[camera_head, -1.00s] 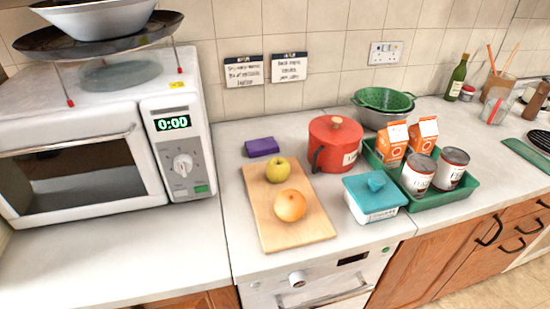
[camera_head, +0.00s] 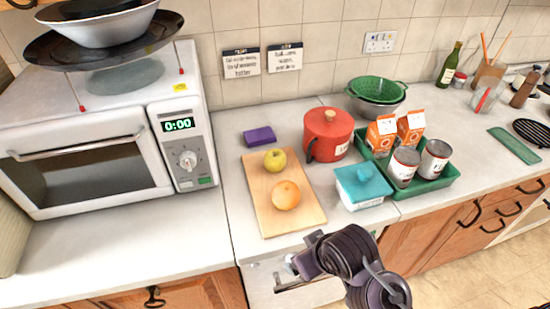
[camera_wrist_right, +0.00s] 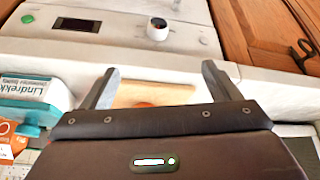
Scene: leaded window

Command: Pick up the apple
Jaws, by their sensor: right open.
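The yellow-green apple (camera_head: 275,160) sits on a wooden board (camera_head: 262,220) on the counter, behind an orange (camera_head: 286,195) and close to it. My right arm comes in from the bottom in the head view, with its hand low in front of the counter edge, nearer than the board. In the right wrist view my right gripper (camera_wrist_right: 157,85) is open and empty. The board (camera_wrist_right: 150,93) and a sliver of orange fruit (camera_wrist_right: 147,104) show between its fingers; the apple is not visible there. My left gripper is not in view.
A purple sponge (camera_head: 259,136) lies behind the board. A red pot (camera_head: 328,134) and a teal-lidded tub (camera_head: 362,186) stand to its right, with a green tray (camera_head: 430,188) of cans and cartons beyond. A microwave (camera_head: 95,140) stands left; the counter before it is clear.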

